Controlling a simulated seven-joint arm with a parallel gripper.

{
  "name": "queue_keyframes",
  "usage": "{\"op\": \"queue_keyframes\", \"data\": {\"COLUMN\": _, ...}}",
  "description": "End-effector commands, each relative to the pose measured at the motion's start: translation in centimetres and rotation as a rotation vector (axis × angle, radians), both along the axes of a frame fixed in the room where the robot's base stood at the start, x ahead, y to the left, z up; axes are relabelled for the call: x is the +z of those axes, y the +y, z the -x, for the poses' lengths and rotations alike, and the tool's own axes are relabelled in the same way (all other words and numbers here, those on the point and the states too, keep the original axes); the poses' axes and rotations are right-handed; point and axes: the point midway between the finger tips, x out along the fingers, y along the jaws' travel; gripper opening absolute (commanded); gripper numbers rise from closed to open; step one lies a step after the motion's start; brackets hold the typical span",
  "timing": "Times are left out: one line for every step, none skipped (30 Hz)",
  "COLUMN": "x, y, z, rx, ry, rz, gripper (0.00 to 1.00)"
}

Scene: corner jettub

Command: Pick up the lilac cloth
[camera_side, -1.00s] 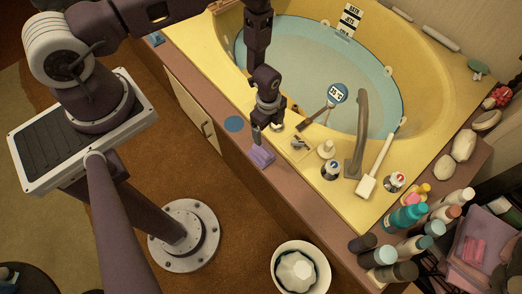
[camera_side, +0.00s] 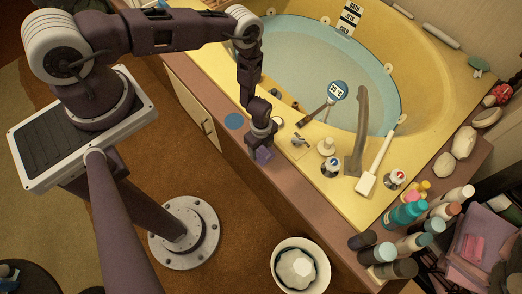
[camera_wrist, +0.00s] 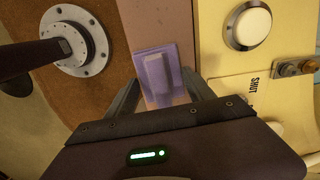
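The lilac cloth (camera_side: 263,155) lies folded on the brown ledge at the front of the tub. My gripper (camera_side: 262,143) is right above it in the side view and hides part of it. In the wrist view the cloth (camera_wrist: 155,74) shows a raised fold along its middle. There the two fingers of my gripper (camera_wrist: 160,90) are spread apart, one to each side of the cloth's near end. I see no finger pressing on the cloth. How far the fingertips are above the ledge is hard to tell.
A blue disc (camera_side: 234,121) lies on the ledge left of the cloth. The tap (camera_side: 358,135), a white-headed brush (camera_side: 367,183) and knobs stand on the yellow tub rim to the right. Several bottles (camera_side: 405,215) crowd the ledge's right end. A white bin (camera_side: 283,280) stands on the floor.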

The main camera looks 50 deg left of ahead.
Motion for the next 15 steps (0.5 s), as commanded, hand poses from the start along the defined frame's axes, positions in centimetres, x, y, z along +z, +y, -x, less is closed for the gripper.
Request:
{"op": "queue_keyframes", "data": {"x": 0.0, "y": 0.0, "z": 0.0, "rx": 0.000, "ry": 0.000, "rz": 0.000, "gripper": 0.46}}
{"op": "queue_keyframes", "data": {"x": 0.0, "y": 0.0, "z": 0.0, "rx": 0.000, "ry": 0.000, "rz": 0.000, "gripper": 0.40}}
{"op": "queue_keyframes", "data": {"x": 0.0, "y": 0.0, "z": 0.0, "rx": 0.000, "ry": 0.000, "rz": 0.000, "gripper": 0.32}}
{"op": "queue_keyframes", "data": {"x": 0.0, "y": 0.0, "z": 0.0, "rx": 0.000, "ry": 0.000, "rz": 0.000, "gripper": 0.26}}
{"op": "queue_keyframes", "data": {"x": 0.0, "y": 0.0, "z": 0.0, "rx": 0.000, "ry": 0.000, "rz": 0.000, "gripper": 0.22}}
{"op": "queue_keyframes", "data": {"x": 0.0, "y": 0.0, "z": 0.0, "rx": 0.000, "ry": 0.000, "rz": 0.000, "gripper": 0.22}}
{"op": "queue_keyframes", "data": {"x": 0.0, "y": 0.0, "z": 0.0, "rx": 0.000, "ry": 0.000, "rz": 0.000, "gripper": 0.22}}
{"op": "queue_keyframes", "data": {"x": 0.0, "y": 0.0, "z": 0.0, "rx": 0.000, "ry": 0.000, "rz": 0.000, "gripper": 0.22}}
{"op": "queue_keyframes", "data": {"x": 0.0, "y": 0.0, "z": 0.0, "rx": 0.000, "ry": 0.000, "rz": 0.000, "gripper": 0.22}}
{"op": "queue_keyframes", "data": {"x": 0.0, "y": 0.0, "z": 0.0, "rx": 0.000, "ry": 0.000, "rz": 0.000, "gripper": 0.22}}
{"op": "queue_keyframes", "data": {"x": 0.1, "y": 0.0, "z": 0.0, "rx": 0.000, "ry": 0.000, "rz": 0.000, "gripper": 0.22}}
{"op": "queue_keyframes", "data": {"x": 0.2, "y": 0.0, "z": 0.0, "rx": 0.000, "ry": 0.000, "rz": 0.000, "gripper": 0.22}}
{"op": "queue_keyframes", "data": {"x": 0.5, "y": 0.0, "z": 0.0, "rx": 0.000, "ry": 0.000, "rz": 0.000, "gripper": 0.22}}
{"op": "queue_keyframes", "data": {"x": 0.8, "y": 0.0, "z": 0.0, "rx": 0.000, "ry": 0.000, "rz": 0.000, "gripper": 0.22}}
{"op": "queue_keyframes", "data": {"x": 1.4, "y": 0.0, "z": -0.1, "rx": 0.001, "ry": -0.001, "rz": -0.001, "gripper": 0.22}}
